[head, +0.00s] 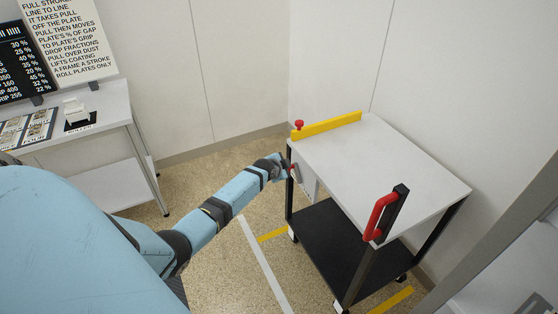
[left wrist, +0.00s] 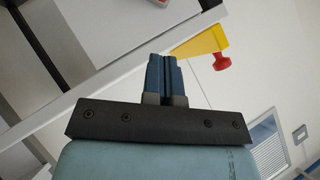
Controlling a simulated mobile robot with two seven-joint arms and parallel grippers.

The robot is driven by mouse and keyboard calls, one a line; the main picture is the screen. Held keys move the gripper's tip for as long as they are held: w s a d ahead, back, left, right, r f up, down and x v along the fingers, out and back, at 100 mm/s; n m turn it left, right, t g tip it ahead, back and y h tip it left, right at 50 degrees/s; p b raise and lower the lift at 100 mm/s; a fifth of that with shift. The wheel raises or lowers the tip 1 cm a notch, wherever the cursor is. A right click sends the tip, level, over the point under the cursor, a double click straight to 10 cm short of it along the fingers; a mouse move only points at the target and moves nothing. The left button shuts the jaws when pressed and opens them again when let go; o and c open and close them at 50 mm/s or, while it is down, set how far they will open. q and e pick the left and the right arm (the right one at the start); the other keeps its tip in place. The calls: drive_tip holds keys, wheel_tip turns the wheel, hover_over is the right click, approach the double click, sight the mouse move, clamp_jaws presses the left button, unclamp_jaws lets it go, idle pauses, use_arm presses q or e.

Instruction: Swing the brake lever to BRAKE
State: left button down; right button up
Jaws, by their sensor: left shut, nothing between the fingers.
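A white-topped cart (head: 385,165) stands at the right. A red handle (head: 380,216) on a black bar stands at the cart's near-right corner. My right gripper is out of view.
A yellow rail (head: 332,124) with a red knob (head: 298,125) runs along the cart's far-left edge; the knob also shows in the left wrist view (left wrist: 221,62). A black lower shelf (head: 335,238) is below. A side table (head: 112,103) stands left. Walls close in behind.

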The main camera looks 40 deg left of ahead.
use_arm(q)
drive_tip(key=v, duration=0.5)
drive_tip(key=shift+s, duration=0.3)
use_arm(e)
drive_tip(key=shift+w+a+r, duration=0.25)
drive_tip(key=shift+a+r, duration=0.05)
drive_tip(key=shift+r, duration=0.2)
use_arm(q)
drive_tip(key=shift+a, duration=0.1)
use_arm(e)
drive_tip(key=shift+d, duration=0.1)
use_arm(q)
drive_tip(key=s+d+f+n+h+p, duration=0.1)
drive_tip(key=s+d+f+h+p, duration=0.2)
drive_tip(key=s+d, duration=1.35)
drive_tip(key=s+d+r+n+h+p, duration=0.1)
drive_tip(key=s+d+r+p, duration=0.1)
drive_tip(key=s+d+r, duration=0.2)
drive_tip(key=s+d+r+n+h+p, duration=0.1)
drive_tip(key=s+d+r, duration=0.3)
drive_tip(key=s+d, duration=0.7)
drive_tip(key=shift+s+n+p, duration=0.5)
drive_tip(key=shift+n, duration=0.3)
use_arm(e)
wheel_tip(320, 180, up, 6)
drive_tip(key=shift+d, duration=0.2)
